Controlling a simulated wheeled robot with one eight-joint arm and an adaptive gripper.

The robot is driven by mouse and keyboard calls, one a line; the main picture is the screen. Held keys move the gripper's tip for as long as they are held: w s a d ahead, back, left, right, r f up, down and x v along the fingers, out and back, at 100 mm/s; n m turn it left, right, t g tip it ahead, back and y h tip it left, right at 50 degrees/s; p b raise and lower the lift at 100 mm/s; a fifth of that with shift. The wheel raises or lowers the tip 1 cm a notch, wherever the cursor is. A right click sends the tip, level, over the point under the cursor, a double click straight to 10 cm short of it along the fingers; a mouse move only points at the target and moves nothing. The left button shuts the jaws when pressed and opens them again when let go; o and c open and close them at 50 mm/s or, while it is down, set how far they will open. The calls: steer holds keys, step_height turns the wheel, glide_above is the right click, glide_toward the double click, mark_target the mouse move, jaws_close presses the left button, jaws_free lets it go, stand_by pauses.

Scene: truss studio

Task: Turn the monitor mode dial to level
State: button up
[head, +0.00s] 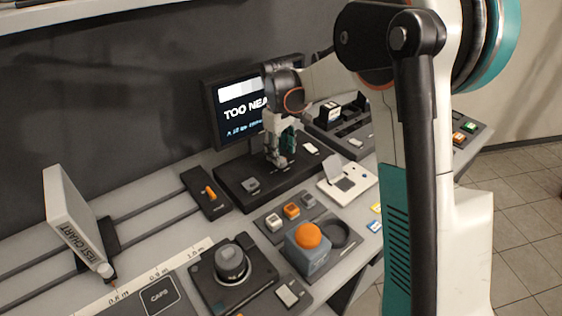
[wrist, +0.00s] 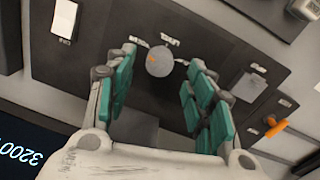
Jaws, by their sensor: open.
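The mode dial (wrist: 160,61) is a round grey knob with a small orange mark, set in a dark panel (wrist: 100,30) with small white labels around it. My gripper (wrist: 163,66) is open, with its teal-padded fingers on either side of the dial in the wrist view. I cannot tell whether the fingers touch it. In the head view my gripper (head: 281,157) is low over the dark panel (head: 236,183) in front of the monitor, and its fingers largely hide the dial.
On the dark panel are a grey button block (head: 251,185) and a white switch (head: 310,148). An orange lever (head: 209,192) stands to the left. An orange-topped button box (head: 308,250) and a black camera-like knob (head: 232,263) stand in front. A test chart (head: 75,215) stands at far left.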

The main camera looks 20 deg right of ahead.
steer(key=shift+f+b, duration=0.4)
steer(key=shift+f, duration=1.25)
steer(key=c, duration=1.1)
steer(key=shift+m, duration=0.4)
steer(key=m+p, duration=0.1)
steer(key=m, duration=0.1)
steer(key=shift+r+m, duration=0.1)
steer(key=shift+m, duration=0.2)
steer(key=m+p, duration=0.1)
steer(key=m, duration=0.2)
steer(key=shift+w+m, duration=0.1)
steer(key=shift+m, duration=0.2)
steer(key=m+p, duration=0.1)
steer(key=m, duration=0.5)
steer(key=shift+m+g, duration=0.3)
steer(key=shift+g, duration=0.1)
